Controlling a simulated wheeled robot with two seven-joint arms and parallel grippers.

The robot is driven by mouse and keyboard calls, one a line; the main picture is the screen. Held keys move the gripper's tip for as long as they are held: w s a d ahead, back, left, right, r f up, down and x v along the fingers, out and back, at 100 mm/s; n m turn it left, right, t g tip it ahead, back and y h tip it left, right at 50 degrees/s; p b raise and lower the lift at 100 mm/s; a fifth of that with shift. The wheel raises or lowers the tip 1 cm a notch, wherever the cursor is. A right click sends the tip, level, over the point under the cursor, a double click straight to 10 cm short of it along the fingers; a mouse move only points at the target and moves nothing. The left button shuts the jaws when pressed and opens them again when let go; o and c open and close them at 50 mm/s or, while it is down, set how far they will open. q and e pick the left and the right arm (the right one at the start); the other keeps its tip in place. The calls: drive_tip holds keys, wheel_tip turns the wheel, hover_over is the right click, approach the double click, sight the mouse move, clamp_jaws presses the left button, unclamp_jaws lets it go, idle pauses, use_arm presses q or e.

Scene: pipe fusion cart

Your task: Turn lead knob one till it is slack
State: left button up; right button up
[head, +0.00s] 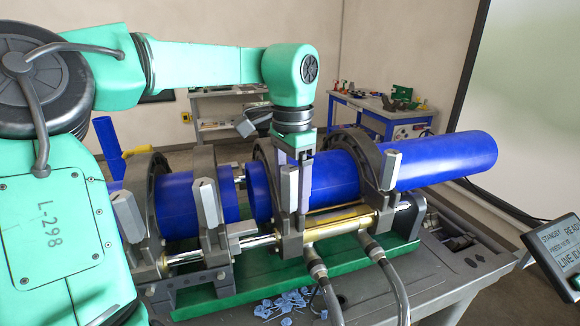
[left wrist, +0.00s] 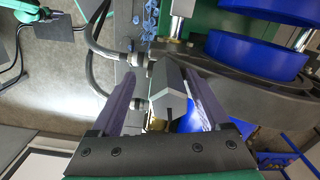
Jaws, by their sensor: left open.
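Several pale grey block-shaped knobs stand along the front of the clamp rings; which one is lead knob one is not marked. My left gripper (head: 300,192) points down at the third knob from the left (head: 293,191). In the left wrist view this grey knob (left wrist: 178,92) lies between the two spread fingers of the left gripper (left wrist: 165,98), with gaps visible beside it. The gripper is open and does not hold the knob. Other knobs are at the far left (head: 128,216), centre left (head: 207,203) and right (head: 390,170). My right gripper is not in view.
Blue pipes (head: 440,160) lie through the clamp rings over a green base (head: 345,258). Two grey hoses (head: 395,283) run from the gold cylinder (head: 340,222) towards the front. Blue shavings (head: 283,305) lie below. A display screen (head: 562,250) stands at right.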

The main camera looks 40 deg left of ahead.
sight(290, 169)
use_arm(q)
drive_tip(key=shift+w+a, duration=0.1)
drive_tip(key=shift+a, duration=0.1)
drive_tip(key=r+p, duration=0.1)
drive_tip(key=r, duration=0.1)
drive_tip(key=r+p, duration=0.4)
drive_tip(key=shift+w+a, duration=0.1)
drive_tip(key=shift+a, duration=0.25)
drive_tip(key=shift+d+f, duration=0.1)
drive_tip(key=shift+d, duration=0.15)
